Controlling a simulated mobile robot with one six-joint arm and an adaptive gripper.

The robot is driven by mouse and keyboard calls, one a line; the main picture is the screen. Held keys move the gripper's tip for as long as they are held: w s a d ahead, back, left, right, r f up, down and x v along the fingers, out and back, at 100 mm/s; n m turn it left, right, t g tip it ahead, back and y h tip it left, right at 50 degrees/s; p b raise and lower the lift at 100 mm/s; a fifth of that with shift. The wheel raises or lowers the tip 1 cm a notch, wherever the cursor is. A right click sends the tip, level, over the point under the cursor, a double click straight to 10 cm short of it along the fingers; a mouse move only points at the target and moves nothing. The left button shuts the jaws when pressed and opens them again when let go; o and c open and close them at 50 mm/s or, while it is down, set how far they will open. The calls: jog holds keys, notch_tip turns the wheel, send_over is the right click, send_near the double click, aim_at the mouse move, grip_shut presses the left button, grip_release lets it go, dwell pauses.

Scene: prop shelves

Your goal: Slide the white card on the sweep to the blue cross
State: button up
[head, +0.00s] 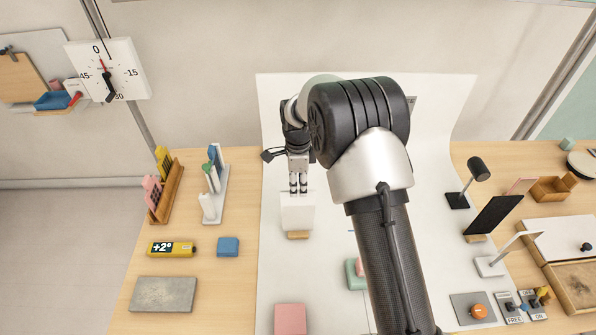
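The white card (297,213) stands upright on a small wooden foot (298,235) on the white sweep (430,220), left of my arm. My gripper (298,190) points down at the card's top edge, its two fingers close together. I cannot tell whether they touch the card, or whether they are fully shut. A short blue mark (351,231) shows on the sweep to the right of the card, at my arm's edge. It may be part of the blue cross; my arm hides the rest.
A green block and a pink block (290,318) are on the sweep nearer the front. A black card (493,214) and lamp (477,170) stand to the right. Racks, a yellow "+2°" bar (171,249) and a blue block (228,247) are to the left. Sweep between card and blue mark looks clear.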

send_over(298, 214)
notch_tip(298, 214, down, 8)
jog(key=shift+w, duration=0.2)
jog(key=shift+c, duration=0.4)
grip_shut()
